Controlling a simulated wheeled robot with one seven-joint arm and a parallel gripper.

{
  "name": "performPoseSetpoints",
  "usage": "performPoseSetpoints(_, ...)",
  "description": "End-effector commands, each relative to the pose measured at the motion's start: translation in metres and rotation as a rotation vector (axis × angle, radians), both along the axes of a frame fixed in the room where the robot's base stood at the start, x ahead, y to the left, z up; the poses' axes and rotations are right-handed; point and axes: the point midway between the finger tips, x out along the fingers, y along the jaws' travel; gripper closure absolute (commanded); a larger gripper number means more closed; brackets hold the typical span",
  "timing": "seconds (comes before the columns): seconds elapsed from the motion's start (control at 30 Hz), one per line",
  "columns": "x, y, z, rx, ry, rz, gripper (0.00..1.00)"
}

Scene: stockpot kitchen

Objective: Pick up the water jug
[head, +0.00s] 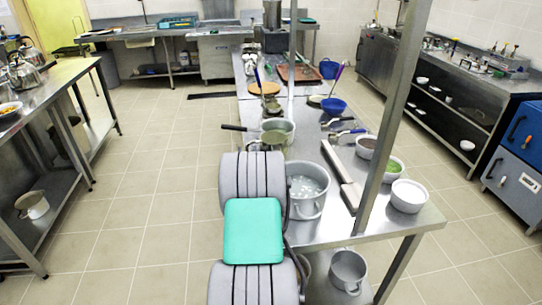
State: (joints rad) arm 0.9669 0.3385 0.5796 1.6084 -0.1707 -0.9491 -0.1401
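No vessel in the head view can be told for certain as the water jug. A pale jug-like vessel (33,206) with a side handle stands on the lower shelf of the left steel table. A shiny metal kettle (23,73) stands on top of that table at the left edge. My arm's grey and teal links fill the lower middle of the view and hide part of the central table. My gripper does not show.
The central steel table (322,229) bears a large pot (307,190), a saucepan (278,130), a white bowl (408,195) and a blue bowl (334,106). A metal pot (348,271) sits below it. Open tiled floor (150,190) lies between the left and central tables.

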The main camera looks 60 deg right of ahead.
Motion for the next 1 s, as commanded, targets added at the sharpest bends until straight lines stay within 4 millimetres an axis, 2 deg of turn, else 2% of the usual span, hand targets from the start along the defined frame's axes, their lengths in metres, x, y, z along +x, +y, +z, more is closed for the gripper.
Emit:
performPoseSetpoints(0.27, 0.0045, -0.0048, 0.0002, 0.001, -0.001, 0.000, 0.62)
performPoseSetpoints(0.73, 0.0041, -0.0047, 0.0002, 0.001, -0.001, 0.000, 1.00)
performPoseSetpoints(1.0, 0.0041, -0.0047, 0.0001, 0.001, -0.001, 0.000, 1.00)
